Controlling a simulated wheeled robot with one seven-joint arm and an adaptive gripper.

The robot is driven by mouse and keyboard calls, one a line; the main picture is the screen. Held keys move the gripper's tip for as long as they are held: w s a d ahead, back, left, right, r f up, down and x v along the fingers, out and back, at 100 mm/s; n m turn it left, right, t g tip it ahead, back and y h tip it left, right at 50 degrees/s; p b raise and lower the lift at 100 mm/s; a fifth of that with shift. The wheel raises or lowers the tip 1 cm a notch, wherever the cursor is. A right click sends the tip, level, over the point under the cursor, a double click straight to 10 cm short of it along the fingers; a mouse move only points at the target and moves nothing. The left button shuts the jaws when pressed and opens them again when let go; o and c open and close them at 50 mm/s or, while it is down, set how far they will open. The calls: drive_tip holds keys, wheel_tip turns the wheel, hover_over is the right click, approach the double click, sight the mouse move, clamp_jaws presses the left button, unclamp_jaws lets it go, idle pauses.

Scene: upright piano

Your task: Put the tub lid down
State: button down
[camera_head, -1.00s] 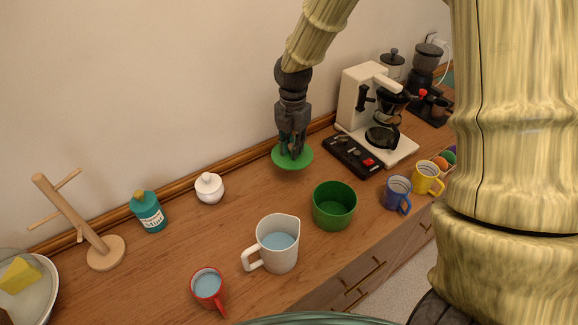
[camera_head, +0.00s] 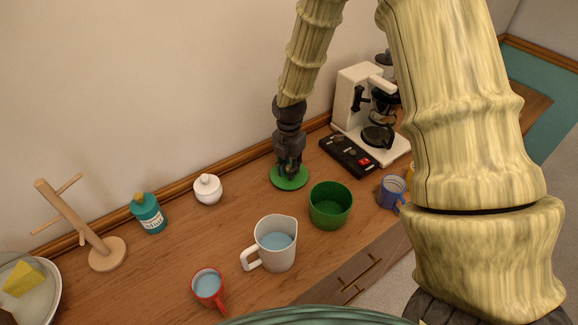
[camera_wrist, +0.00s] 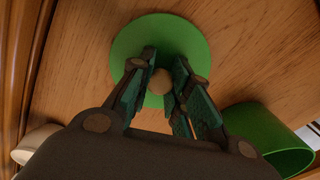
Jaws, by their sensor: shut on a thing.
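The green round tub lid (camera_head: 289,182) is at the wooden counter top, behind and left of the open green tub (camera_head: 330,205). My gripper (camera_head: 288,169) points down over the lid and is shut on its knob. In the wrist view the lid (camera_wrist: 125,42) is a green disc with a tan round knob (camera_wrist: 160,81) between my fingers (camera_wrist: 160,84). The lid looks level and at or very near the counter; I cannot tell whether it touches. The tub (camera_wrist: 262,135) also shows at the lower right of the wrist view.
A coffee maker (camera_head: 357,95) and a black control box (camera_head: 347,156) stand right of the lid. A white sugar pot (camera_head: 208,189), a teal bottle (camera_head: 148,213), a measuring jug (camera_head: 270,243), a red mug (camera_head: 208,287) and a blue mug (camera_head: 391,192) stand around. Bare counter (camera_head: 245,200) lies left of the lid.

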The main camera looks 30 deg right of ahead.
sight(289, 167)
drive_tip(key=shift+f, duration=0.15)
drive_tip(key=c, duration=1.3)
unclamp_jaws()
drive_tip(key=shift+c, duration=0.2)
wheel_tip(289, 167, up, 12)
drive_tip(key=b, duration=0.3)
drive_tip(key=shift+r, duration=0.25)
